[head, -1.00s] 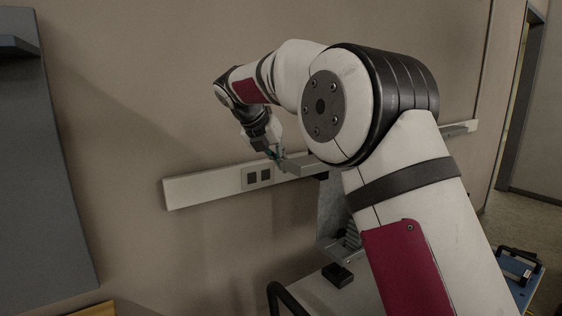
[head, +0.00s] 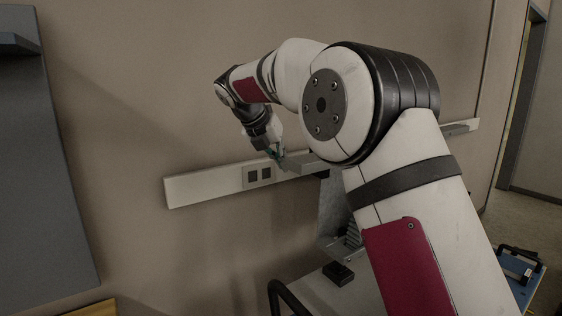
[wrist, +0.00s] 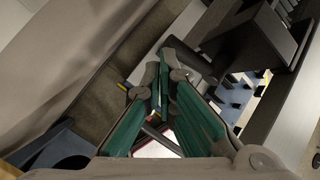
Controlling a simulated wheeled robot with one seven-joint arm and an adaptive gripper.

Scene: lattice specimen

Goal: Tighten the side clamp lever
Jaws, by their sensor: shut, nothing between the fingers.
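My gripper (head: 277,157) is at the end of my bent arm, close to the top of a grey metal fixture (head: 332,208) on the bench. In the wrist view my gripper (wrist: 161,72) shows two green fingers with grey tips drawn together, with nothing held between them. A dark block on a grey plate (wrist: 262,36) lies beyond the fingertips, to the upper right. I cannot make out the side clamp lever for certain in either view. My arm hides much of the fixture in the head view.
A pale wall trunking (head: 210,186) with two dark sockets runs behind my gripper. A small black box (head: 338,273) sits on the light bench top (head: 322,296). A black curved handle (head: 282,297) stands at the bench's left edge. A blue case (head: 520,275) is at the right.

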